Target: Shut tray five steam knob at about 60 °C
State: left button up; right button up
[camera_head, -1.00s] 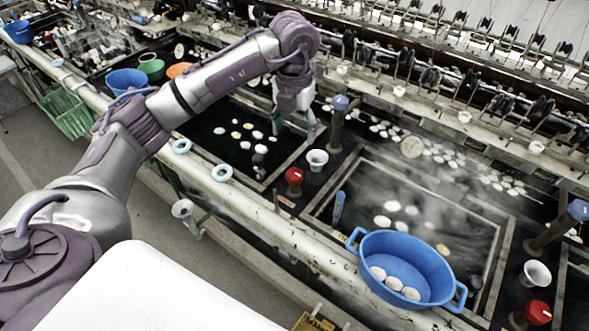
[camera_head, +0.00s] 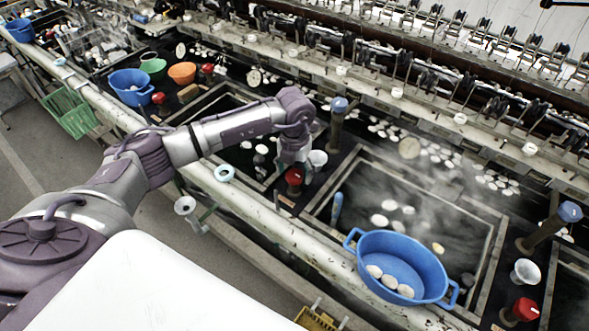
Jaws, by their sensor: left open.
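A red knob (camera_head: 294,176) stands on the dark ledge between two steaming basins. My left gripper (camera_head: 295,170) points down right at this red knob, with its fingers partly in front of it; whether they touch it I cannot tell. The gripper is open. A blue-topped knob (camera_head: 339,104) stands behind it on a dark post. Which tray is number five I cannot read. My right gripper is out of view.
A white cup (camera_head: 318,159) stands close to the right of my gripper. A blue bowl (camera_head: 438,272) with cocoons sits on the front edge of the right basin. Another red knob (camera_head: 525,309) and blue-topped knob (camera_head: 569,212) are at far right. Reeling machinery lines the back.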

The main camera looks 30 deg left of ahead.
pick_arm(q)
jog(key=c, duration=1.1)
jog(key=shift+c, duration=0.2)
jog(key=shift+w+f+m+b, duration=0.1)
jog(key=shift+f+m+b, duration=0.05)
jog(key=shift+m+b, duration=2.15)
jog(key=shift+b, duration=0.15)
jog(key=shift+r+m+b, duration=0.2)
jog(key=shift+m+b, duration=1.5)
jog(key=shift+m, duration=0.5)
